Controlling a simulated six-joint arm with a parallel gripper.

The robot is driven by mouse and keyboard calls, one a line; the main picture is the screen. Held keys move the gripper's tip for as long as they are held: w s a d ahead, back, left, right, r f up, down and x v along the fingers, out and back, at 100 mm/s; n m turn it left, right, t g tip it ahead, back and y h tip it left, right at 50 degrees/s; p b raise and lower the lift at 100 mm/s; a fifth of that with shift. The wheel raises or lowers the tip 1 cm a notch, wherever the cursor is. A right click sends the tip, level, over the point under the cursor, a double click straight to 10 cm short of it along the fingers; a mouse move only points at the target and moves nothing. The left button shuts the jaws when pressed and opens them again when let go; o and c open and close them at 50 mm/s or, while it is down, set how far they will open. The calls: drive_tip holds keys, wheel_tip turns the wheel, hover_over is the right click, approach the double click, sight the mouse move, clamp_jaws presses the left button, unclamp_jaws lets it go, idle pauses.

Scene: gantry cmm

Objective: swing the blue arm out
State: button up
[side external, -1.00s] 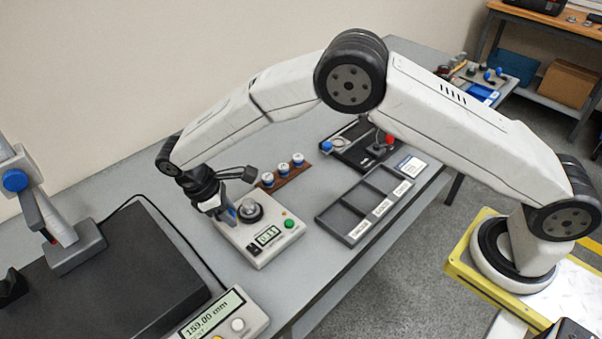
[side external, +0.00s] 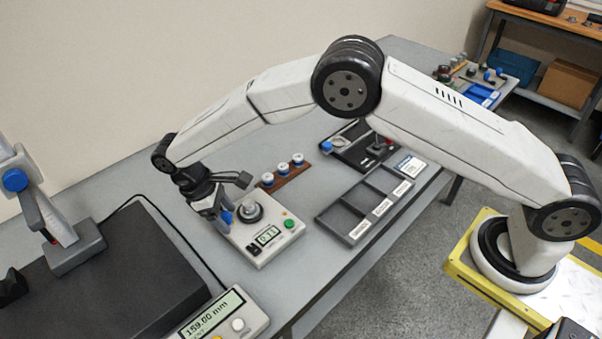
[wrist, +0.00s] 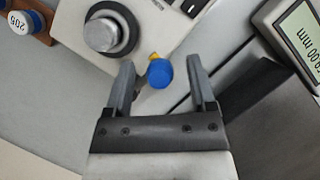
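The blue arm's round blue end (wrist: 159,73) shows in the wrist view, with a small yellow part beside it. In the side view the blue part (side external: 227,217) is at the left edge of the white gauge unit (side external: 279,241). My gripper (wrist: 160,64) is open, its two grey fingers on either side of the blue end with gaps showing. My gripper (side external: 220,213) is low beside the unit in the side view. A metal cylinder (wrist: 102,34) in a black ring is on the unit. Most of the blue arm's length is hidden.
A dark slab (side external: 120,290) and a readout box (side external: 233,316) stand left and in front. A grey compartment tray (side external: 352,229) lies to the right.

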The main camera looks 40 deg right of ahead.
drive_tip(key=shift+r, duration=0.1)
drive_tip(key=v, duration=0.7)
drive_tip(key=shift+a+r, duration=0.15)
drive_tip(key=shift+r, duration=0.1)
drive_tip(key=shift+w, duration=0.15)
idle(0.4)
drive_tip(key=s+d+r+m+t+y, duration=0.1)
drive_tip(key=s+d+r+m, duration=0.15)
drive_tip(key=d, duration=0.55)
drive_tip(key=s+d+r+m+t+y, duration=0.1)
drive_tip(key=s+d+m+t, duration=0.15)
drive_tip(key=d, duration=0.55)
drive_tip(key=s+d+m+t, duration=0.1)
drive_tip(key=s+d+m, duration=0.1)
drive_tip(key=s+d, duration=0.3)
drive_tip(key=s+d+m+t+y, duration=0.1)
drive_tip(key=s+d, duration=0.4)
drive_tip(key=s, duration=0.5)
drive_tip(key=shift+s+f+m, duration=0.2)
drive_tip(key=shift+f+m, duration=0.2)
drive_tip(key=shift+f, duration=0.1)
